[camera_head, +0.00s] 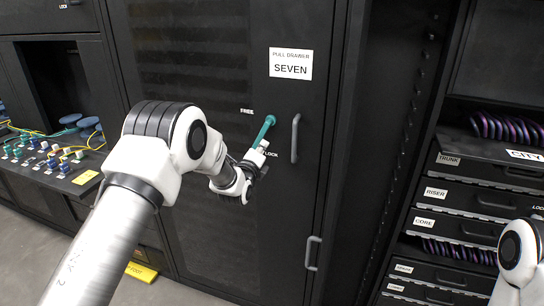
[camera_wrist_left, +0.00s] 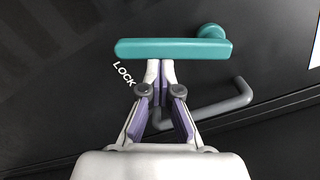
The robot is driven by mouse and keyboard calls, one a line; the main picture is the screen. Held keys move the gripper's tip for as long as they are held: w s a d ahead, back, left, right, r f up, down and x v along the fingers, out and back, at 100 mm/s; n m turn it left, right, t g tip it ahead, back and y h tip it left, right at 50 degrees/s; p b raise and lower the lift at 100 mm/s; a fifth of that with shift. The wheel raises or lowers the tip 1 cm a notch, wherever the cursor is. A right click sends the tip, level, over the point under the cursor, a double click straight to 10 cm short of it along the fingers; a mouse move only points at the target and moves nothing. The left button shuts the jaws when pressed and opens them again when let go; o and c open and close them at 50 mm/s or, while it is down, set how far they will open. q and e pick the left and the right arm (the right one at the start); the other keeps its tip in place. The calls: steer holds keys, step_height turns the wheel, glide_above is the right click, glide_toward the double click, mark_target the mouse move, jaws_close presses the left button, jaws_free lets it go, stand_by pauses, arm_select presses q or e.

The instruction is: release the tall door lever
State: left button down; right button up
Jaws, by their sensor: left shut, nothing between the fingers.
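The teal door lever (camera_head: 264,130) is on the tall black door (camera_head: 215,60), beside a grey pull handle (camera_head: 295,138). In the head view it slants down and left from its upper end, between the words FREE (camera_head: 247,111) and LOCK (camera_head: 271,154). In the wrist view the lever (camera_wrist_left: 170,48) lies across the picture with its round hub (camera_wrist_left: 212,32) at the right. My left gripper (camera_head: 262,151) is shut and empty. Its fingertips (camera_wrist_left: 160,64) are at the lever's edge; I cannot tell whether they touch. My right gripper is out of view.
The grey handle (camera_wrist_left: 215,106) runs close beside my left fingers in the wrist view. A label reading SEVEN (camera_head: 290,64) is higher on the door. Labelled drawers (camera_head: 484,171) stand at the right. A shelf of coloured connectors (camera_head: 60,160) is at the left.

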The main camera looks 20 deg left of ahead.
mark_target(247, 134)
arm_select(q)
steer(key=a+m+b, duration=0.2)
steer(key=m, duration=0.1)
steer(key=shift+r+b, duration=0.1)
steer(key=shift+b, duration=0.2)
steer(key=a+r+b, duration=0.2)
steer(key=r+b, duration=0.1)
steer(key=shift+w+a, duration=0.1)
steer(key=shift+a, duration=0.25)
steer(key=shift+r, duration=0.15)
stand_by(0.4)
step_height(247, 134, down, 5)
steer(key=b, duration=0.4)
steer(key=s+b, duration=0.1)
steer(key=s, duration=0.9)
steer(key=shift+s+d, duration=0.25)
steer(key=shift+s, duration=0.15)
